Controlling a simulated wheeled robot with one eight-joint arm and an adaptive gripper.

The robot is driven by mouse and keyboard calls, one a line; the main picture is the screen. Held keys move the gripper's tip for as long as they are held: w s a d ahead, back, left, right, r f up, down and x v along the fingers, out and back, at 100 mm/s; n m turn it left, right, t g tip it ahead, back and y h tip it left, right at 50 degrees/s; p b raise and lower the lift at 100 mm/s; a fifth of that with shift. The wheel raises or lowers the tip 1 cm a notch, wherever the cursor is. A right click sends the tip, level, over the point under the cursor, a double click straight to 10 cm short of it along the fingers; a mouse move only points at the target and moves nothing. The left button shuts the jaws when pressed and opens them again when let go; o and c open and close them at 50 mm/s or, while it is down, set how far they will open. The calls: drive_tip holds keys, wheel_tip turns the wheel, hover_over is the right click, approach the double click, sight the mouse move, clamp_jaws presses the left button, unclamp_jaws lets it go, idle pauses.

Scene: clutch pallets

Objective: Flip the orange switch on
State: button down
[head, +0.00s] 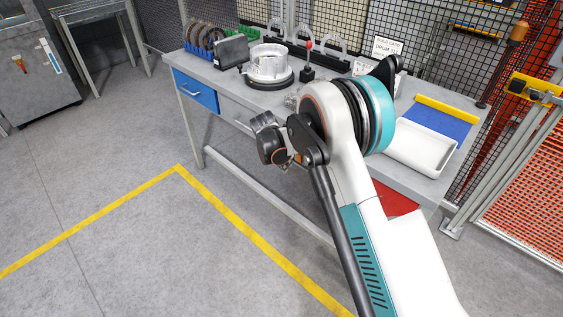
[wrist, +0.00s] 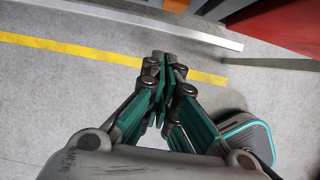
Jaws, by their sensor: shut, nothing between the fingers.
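No part that I can surely call the orange switch shows in either view. The closest in colour is an orange-brown knob (head: 518,32) at the upper right by the mesh fence, but I cannot tell whether it is a switch. A lever with a red ball top (head: 309,44) stands on the workbench. My gripper (wrist: 166,58) is shut and empty in the wrist view, pointing over the grey floor and apart from any object. In the head view its fingers are hidden behind my arm, in front of the workbench.
The workbench (head: 222,80) carries a round metal housing (head: 268,64), a white tray (head: 415,148) and a blue mat (head: 436,122). A blue drawer (head: 195,92) is at its left. A yellow box (head: 532,90) is on the right fence. Floor at left is clear.

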drive_tip(key=w+d, duration=0.1)
drive_tip(key=w+d+b, duration=0.1)
drive_tip(key=w, duration=0.1)
drive_tip(key=shift+d+r, duration=0.2)
drive_tip(key=shift+d, duration=0.05)
drive_tip(key=shift+w, duration=0.1)
drive_tip(key=shift+w+d+r+g+y, duration=0.25)
drive_tip(key=shift+w+g+y, duration=0.1)
drive_tip(key=shift+g+y, duration=0.05)
drive_tip(key=shift+r+p, duration=0.55)
drive_tip(key=shift+r, duration=0.25)
